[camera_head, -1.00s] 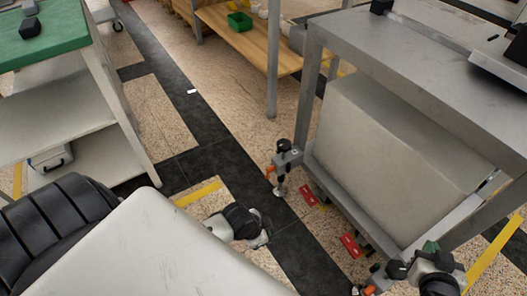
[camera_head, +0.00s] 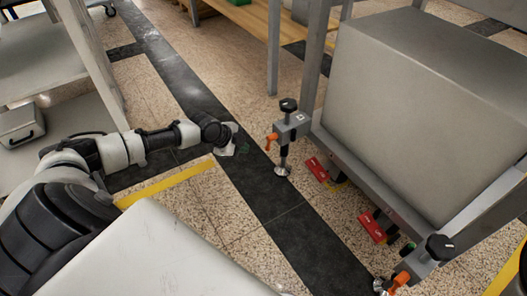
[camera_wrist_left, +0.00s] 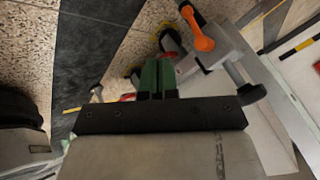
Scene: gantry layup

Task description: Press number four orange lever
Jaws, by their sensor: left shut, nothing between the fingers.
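An orange lever (camera_head: 271,141) sticks out from a grey bracket (camera_head: 293,127) with a black knob, at the near left corner of the metal stand. A second orange lever (camera_head: 401,279) sits on the bracket at the lower right. I cannot read which one is number four. My left gripper (camera_head: 242,140) is left of the first lever and apart from it. In the left wrist view its green fingers (camera_wrist_left: 157,78) are together and empty. An orange lever (camera_wrist_left: 200,36) shows there, beyond and right of the fingertips. My right gripper is not in view.
The metal stand holds a large grey block (camera_head: 425,90). Red pedals (camera_head: 372,227) sit low along its near side. A shelved bench (camera_head: 50,60) stands at the left. Speckled floor with dark strips lies open between them.

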